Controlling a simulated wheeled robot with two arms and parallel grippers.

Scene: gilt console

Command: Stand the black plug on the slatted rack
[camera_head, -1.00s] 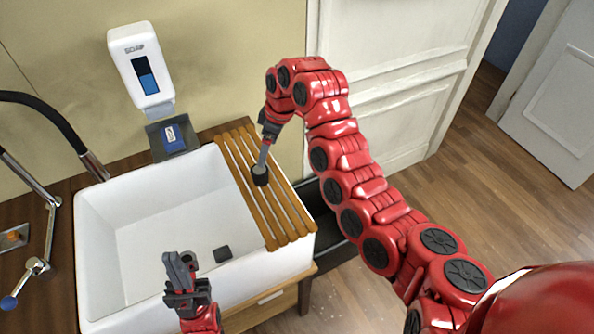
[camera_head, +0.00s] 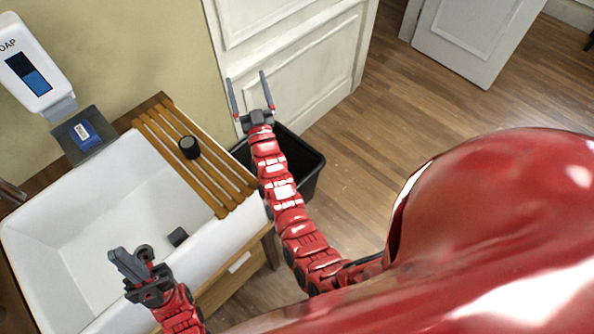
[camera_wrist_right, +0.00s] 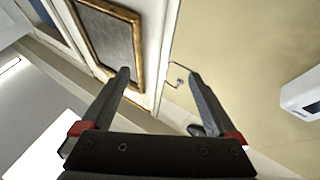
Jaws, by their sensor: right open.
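The black plug (camera_head: 189,147), a short dark cylinder, stands upright on the wooden slatted rack (camera_head: 222,210), toward its far part. The rack lies across the right side of the white sink. My right gripper (camera_head: 247,77) is open and empty, raised beyond the rack and to the right of the plug, touching neither. Its spread fingers also show in the right wrist view (camera_wrist_right: 158,74), with nothing between them. My left gripper (camera_head: 127,268) is over the near part of the sink; its fingers overlap in view, so its opening is unclear. The wrist view does not show the plug.
The white sink (camera_head: 40,205) holds a small dark block (camera_head: 178,236). A soap dispenser (camera_head: 33,68) hangs above a blue item (camera_head: 83,132) on a dark tray. A black bin (camera_head: 308,165) stands right of the rack. Open floor (camera_head: 400,120) lies to the right.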

